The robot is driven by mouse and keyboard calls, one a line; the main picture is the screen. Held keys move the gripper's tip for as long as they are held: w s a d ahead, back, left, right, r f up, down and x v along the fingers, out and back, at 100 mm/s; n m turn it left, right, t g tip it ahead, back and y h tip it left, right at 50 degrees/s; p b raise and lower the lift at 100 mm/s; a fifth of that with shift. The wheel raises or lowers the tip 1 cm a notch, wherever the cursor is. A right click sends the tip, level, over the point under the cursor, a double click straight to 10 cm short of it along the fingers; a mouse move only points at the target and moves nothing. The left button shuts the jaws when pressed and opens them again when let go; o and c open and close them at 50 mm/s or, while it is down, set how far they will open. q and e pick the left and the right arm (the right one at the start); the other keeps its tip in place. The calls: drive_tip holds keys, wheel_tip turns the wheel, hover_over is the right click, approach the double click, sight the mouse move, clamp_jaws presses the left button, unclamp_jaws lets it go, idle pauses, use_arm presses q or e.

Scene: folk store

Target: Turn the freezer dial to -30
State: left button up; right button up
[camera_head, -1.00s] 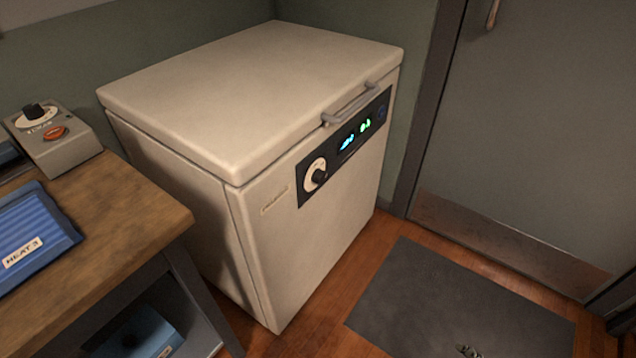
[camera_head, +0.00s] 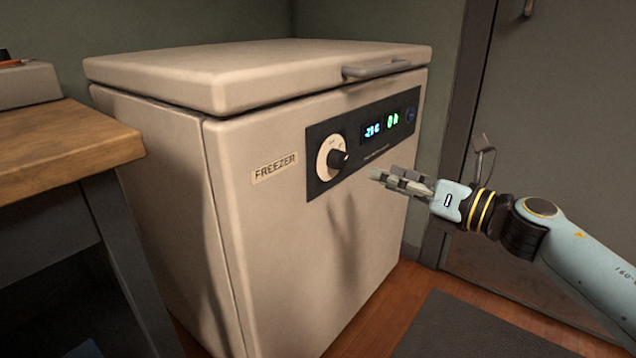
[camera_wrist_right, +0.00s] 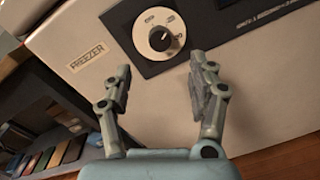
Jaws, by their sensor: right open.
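The white chest freezer (camera_head: 270,250) stands against the wall with its lid shut. Its dial (camera_head: 337,159), a black knob on a cream disc, sits at the left of a black panel (camera_head: 320,188) with lit displays. The dial also shows in the right wrist view (camera_wrist_right: 159,38), beyond the fingertips. My right gripper (camera_head: 378,176) is to the right of the dial and slightly lower, apart from it. Its fingers are open and empty in the right wrist view (camera_wrist_right: 160,80). The dial's small markings are too blurred to read. My left gripper is out of view.
A wooden table (camera_head: 60,140) stands at the left, with a grey device (camera_head: 25,85) at its edge. A grey door (camera_head: 560,110) is at the right, and a dark mat (camera_head: 465,325) lies on the floor. The space before the freezer front is open except for my right arm.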

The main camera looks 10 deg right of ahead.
sight(343, 160)
drive_tip(key=b+x, duration=0.1)
drive_tip(key=x, duration=0.8)
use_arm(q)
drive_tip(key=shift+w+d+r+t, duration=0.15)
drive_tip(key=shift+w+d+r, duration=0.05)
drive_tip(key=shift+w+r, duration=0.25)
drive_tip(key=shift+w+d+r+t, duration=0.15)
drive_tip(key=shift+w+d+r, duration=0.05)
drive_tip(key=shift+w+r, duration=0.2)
use_arm(e)
drive_tip(key=shift+w+a, duration=0.35)
drive_tip(key=shift+w, duration=0.25)
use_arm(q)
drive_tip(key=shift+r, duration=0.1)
use_arm(e)
drive_tip(key=c, duration=1.1)
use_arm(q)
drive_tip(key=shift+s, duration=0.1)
use_arm(e)
drive_tip(key=shift+r, duration=0.1)
drive_tip(key=shift+c, duration=0.2)
